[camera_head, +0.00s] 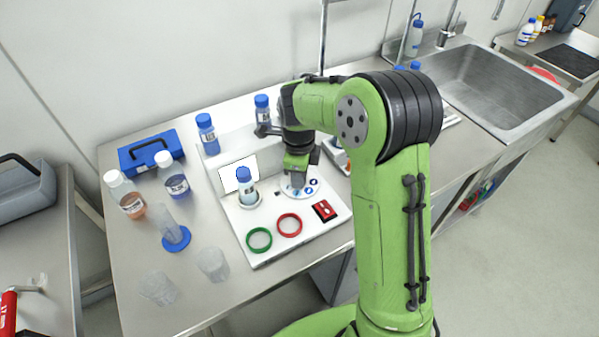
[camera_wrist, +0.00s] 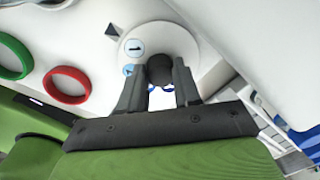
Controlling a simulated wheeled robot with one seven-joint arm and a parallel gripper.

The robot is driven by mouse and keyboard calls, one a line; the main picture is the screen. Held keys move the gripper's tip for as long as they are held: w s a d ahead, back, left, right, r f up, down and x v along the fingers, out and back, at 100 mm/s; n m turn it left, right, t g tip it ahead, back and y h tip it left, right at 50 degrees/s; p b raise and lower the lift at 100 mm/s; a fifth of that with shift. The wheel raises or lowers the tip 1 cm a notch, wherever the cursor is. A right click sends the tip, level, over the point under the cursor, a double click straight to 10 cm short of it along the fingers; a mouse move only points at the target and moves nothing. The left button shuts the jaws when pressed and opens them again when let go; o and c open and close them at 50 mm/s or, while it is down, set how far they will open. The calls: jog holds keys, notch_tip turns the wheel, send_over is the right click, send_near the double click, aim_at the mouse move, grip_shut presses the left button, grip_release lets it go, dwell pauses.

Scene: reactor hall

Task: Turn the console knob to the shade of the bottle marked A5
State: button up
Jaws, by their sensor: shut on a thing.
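The console (camera_head: 290,250) is a white panel on the steel bench. Its dial is a white disc (camera_wrist: 178,38) with blue marks around a dark knob (camera_wrist: 160,68); the dial (camera_head: 298,189) also shows in the head view. My gripper (camera_wrist: 158,85) is shut on the knob, one finger on each side; in the head view my gripper (camera_head: 297,178) hides the knob. A dark triangle mark (camera_wrist: 112,31) sits beside the disc, near a blue "1". A blue-capped bottle (camera_head: 247,189) stands on the console. Two more blue-capped bottles (camera_head: 208,136) (camera_head: 262,109) stand behind. Their labels are too small to read.
A green ring (camera_head: 259,240) and red ring (camera_head: 289,225) lie by a red switch (camera_head: 324,210). White-capped bottles (camera_head: 131,203) (camera_head: 176,181), a cylinder (camera_head: 171,232), beakers (camera_head: 212,263) and a blue box (camera_head: 150,150) stand left. A sink (camera_head: 480,80) is right.

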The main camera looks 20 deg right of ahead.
jog(key=shift+r, duration=0.1)
jog(key=o, duration=1.1)
jog(key=shift+c, duration=0.2)
notch_tip(320, 180, up, 16)
jog(key=s+p, duration=0.1)
jog(key=p, duration=0.2)
jog(key=shift+a+f, duration=0.2)
jog(key=shift+a, duration=0.1)
jog(key=s+d+r+n+t, duration=0.1)
jog(key=s+r+n+t, duration=0.15)
jog(key=s+n, duration=0.55)
jog(key=s+d+r+n+t, duration=0.1)
jog(key=s+r+n, duration=0.2)
jog(key=s+n, duration=0.5)
jog(key=s+f+n+t, duration=0.1)
jog(key=s+f+n, duration=0.2)
jog(key=s+n, duration=0.4)
jog(key=shift+s+a+n, duration=0.3)
jog(key=shift+s+a, duration=0.15)
jog(key=shift+s, duration=0.05)
